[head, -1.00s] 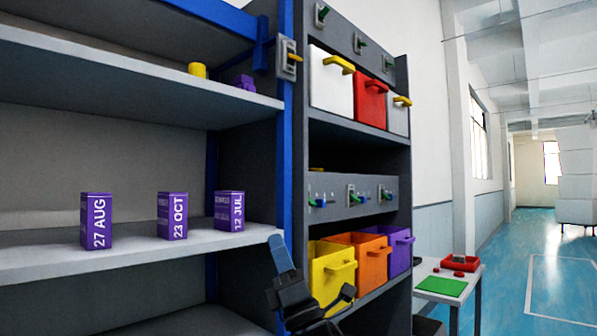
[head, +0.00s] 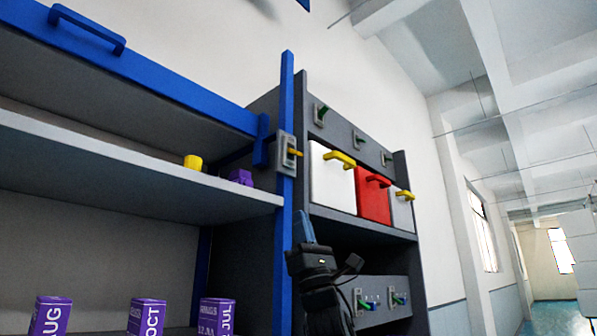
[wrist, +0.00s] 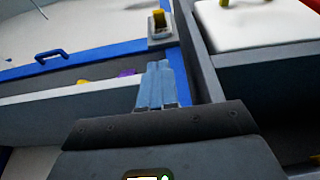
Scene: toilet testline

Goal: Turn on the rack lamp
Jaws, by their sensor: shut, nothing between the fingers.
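A grey switch plate (head: 286,153) with a yellow lever (head: 295,153) is mounted on the rack's blue upright (head: 285,205). In the wrist view the switch plate (wrist: 161,32) and its yellow lever (wrist: 159,18) are at the top centre, beyond my fingertips. My gripper (head: 306,225) is below and slightly right of the switch in the head view, apart from it. In the wrist view the blue fingers of my gripper (wrist: 155,75) are together and empty. No lit lamp is visible on the rack.
A neighbouring grey rack holds a white bin (head: 331,178), a red bin (head: 372,194) and several green-levered switches, one at the top left (head: 320,114). The blue rack has a handled front panel (head: 88,29), a yellow object (head: 193,162) and purple boxes (head: 147,316).

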